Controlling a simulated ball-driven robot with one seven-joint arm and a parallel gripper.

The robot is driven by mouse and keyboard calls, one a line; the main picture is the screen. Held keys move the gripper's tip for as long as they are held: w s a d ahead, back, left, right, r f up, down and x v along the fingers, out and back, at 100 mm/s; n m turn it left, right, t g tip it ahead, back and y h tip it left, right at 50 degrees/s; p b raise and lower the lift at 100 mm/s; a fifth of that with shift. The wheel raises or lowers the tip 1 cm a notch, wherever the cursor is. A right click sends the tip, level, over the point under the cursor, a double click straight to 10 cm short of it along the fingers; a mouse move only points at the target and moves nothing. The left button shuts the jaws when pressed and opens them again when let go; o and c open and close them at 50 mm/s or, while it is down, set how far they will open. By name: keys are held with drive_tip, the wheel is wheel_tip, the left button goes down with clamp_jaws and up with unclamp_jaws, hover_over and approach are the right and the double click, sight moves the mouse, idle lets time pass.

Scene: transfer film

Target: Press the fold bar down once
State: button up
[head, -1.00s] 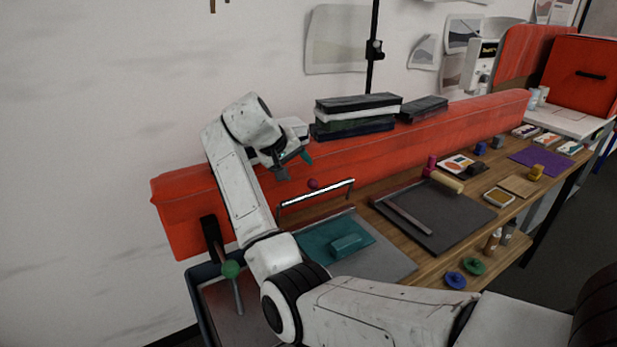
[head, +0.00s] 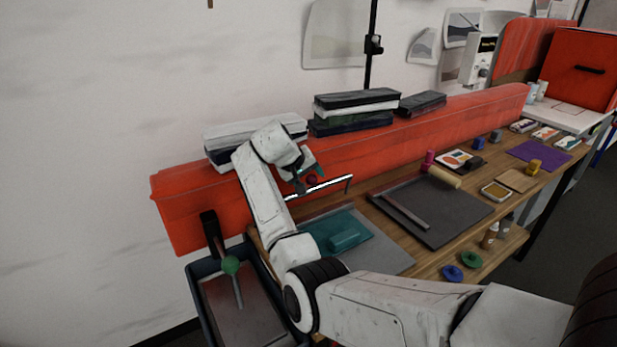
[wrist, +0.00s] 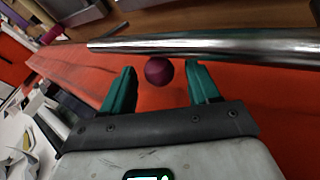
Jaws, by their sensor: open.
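The fold bar (head: 325,187) is a shiny metal bar raised above the back of the workbench, and it crosses the top of the wrist view (wrist: 215,44). A dark red ball knob (wrist: 159,71) sits just below the bar in the wrist view; it also shows small beside my gripper in the head view (head: 311,180). My gripper (head: 309,180) is open, with teal fingertips on either side of the knob in the wrist view (wrist: 157,75). I cannot tell whether the fingers touch the knob.
A teal block (head: 345,238) lies on a teal sheet (head: 322,228) in front of the bar. A dark board (head: 450,222) lies to the right. The red ledge (head: 400,140) behind carries stacked boxes (head: 357,110). A green-knobbed lever (head: 231,265) stands at the left.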

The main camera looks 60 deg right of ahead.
clamp_jaws()
idle(0.4)
